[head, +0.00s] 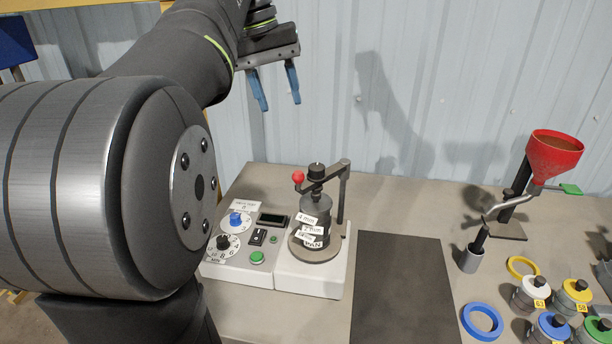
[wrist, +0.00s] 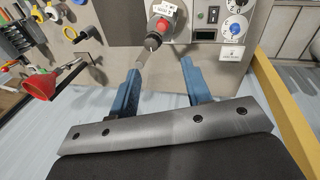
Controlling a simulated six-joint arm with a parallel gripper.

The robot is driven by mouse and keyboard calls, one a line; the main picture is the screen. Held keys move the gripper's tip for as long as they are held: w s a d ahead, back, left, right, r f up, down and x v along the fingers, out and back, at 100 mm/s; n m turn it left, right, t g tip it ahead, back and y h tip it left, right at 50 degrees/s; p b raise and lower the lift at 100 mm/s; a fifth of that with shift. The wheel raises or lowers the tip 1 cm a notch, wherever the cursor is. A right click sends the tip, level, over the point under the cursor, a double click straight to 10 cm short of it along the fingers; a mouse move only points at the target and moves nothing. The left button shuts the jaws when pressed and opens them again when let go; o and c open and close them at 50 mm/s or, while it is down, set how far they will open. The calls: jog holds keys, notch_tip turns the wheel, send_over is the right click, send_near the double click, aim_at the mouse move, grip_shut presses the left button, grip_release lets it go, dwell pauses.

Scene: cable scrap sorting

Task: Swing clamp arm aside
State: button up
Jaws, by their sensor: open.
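The clamp arm (head: 331,173) is a grey bar joined to an upright post (head: 342,203) at the back right of a white machine. It reaches across the top of a dark sieve stack (head: 316,213), with a black knob (head: 316,171) over the stack and a red ball (head: 298,177) at its free end. My gripper (head: 276,88) is open and empty, above and behind the machine, apart from the clamp arm. In the wrist view its two blue fingers (wrist: 160,72) are spread, and the red ball (wrist: 163,25) shows beyond them.
The control panel (head: 262,241) with dials and buttons is left of the stack. A dark mat (head: 401,290) lies to the right. Farther right are a red funnel (head: 556,152) on a stand, a blue ring (head: 482,321) and several lidded jars. A corrugated wall (head: 440,90) stands behind.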

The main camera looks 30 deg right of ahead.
aim_at(298, 176)
jog(key=shift+y, duration=0.3)
jog(key=d+f, duration=0.1)
jog(key=f, duration=0.4)
jog(key=s+f, duration=0.1)
jog(key=f, duration=0.5)
jog(key=s+d+f, duration=0.1)
jog(key=f, duration=0.5)
jog(key=shift+d+f, duration=0.25)
jog(key=shift+d, duration=0.1)
grip_shut()
